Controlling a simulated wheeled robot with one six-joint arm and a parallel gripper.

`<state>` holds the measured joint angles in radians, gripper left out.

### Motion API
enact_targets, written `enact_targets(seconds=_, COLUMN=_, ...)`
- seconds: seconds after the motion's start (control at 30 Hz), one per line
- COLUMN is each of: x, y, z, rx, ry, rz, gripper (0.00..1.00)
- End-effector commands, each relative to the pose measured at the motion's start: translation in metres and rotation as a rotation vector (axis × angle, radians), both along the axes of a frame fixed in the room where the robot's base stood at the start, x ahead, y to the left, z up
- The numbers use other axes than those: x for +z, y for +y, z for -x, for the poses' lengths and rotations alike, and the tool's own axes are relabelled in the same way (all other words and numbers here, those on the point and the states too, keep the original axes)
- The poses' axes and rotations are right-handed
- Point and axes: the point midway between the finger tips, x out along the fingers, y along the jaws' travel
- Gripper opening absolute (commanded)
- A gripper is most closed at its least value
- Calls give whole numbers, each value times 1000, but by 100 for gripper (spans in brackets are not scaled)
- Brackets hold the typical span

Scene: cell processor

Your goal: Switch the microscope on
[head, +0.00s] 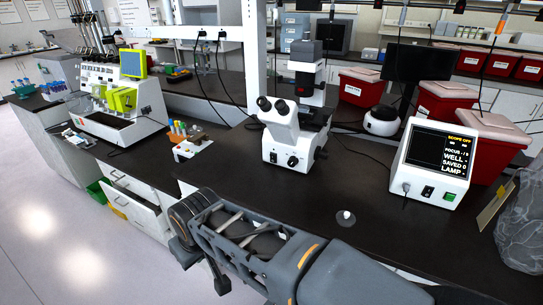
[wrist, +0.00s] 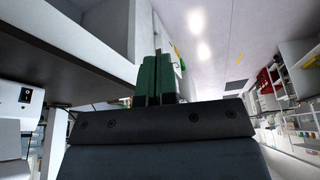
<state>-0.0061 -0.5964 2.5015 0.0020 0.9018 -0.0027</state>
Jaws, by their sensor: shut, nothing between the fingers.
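The white microscope (head: 284,138) stands on the dark bench in the middle of the head view, with black eyepieces and a dark knob low on its front. To its right, a white control box (head: 435,165) has a black screen reading "SCOPE OFF". A green switch (head: 427,191) sits low on the box's front. My gripper's green fingers (wrist: 155,78) show in the wrist view, pressed together and empty. In the head view my arm crosses the front of the bench, and the fingertips are not clear there. The microscope is not clearly identifiable in the wrist view.
A small grey-white knob-like object (head: 346,217) lies on the bench near my arm. Red bins (head: 450,103) stand behind the control box. A drawer (head: 130,200) hangs open below.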

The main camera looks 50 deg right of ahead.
Motion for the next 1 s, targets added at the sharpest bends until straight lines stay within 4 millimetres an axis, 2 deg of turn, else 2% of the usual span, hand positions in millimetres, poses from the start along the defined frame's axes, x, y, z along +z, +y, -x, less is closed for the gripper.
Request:
enact_targets(seconds=0.17, x=-1, y=-1, z=-5, rx=-21, ry=-9, rz=-13, gripper=0)
enact_targets(seconds=0.27, x=-5, y=-3, z=-25, rx=-105, ry=-55, rz=-66, gripper=0)
enact_targets(seconds=0.37, x=-12, y=-17, z=-64, rx=-286, ry=-150, rz=-165, gripper=0)
enact_targets(seconds=0.47, x=-21, y=-50, z=-113, rx=-552, ry=-287, rz=-286, gripper=0)
enact_targets(seconds=0.53, x=-29, y=-84, z=-144, rx=-758, ry=-396, rz=-363, gripper=0)
enact_targets(seconds=0.63, x=-42, y=-141, z=-173, rx=-1037, ry=-556, rz=-442, gripper=0)
enact_targets(seconds=0.7, x=-52, y=-182, z=-184, rx=-1214, ry=-664, rz=-478, gripper=0)
enact_targets(seconds=0.8, x=-68, y=-237, z=-186, rx=-1433, ry=-808, rz=-498, gripper=0)
enact_targets(seconds=0.9, x=-80, y=-279, z=-180, rx=-1599, ry=-930, rz=-502, gripper=0)
enact_targets(seconds=1.0, x=-89, y=-307, z=-171, rx=-1707, ry=-1017, rz=-496, gripper=0)
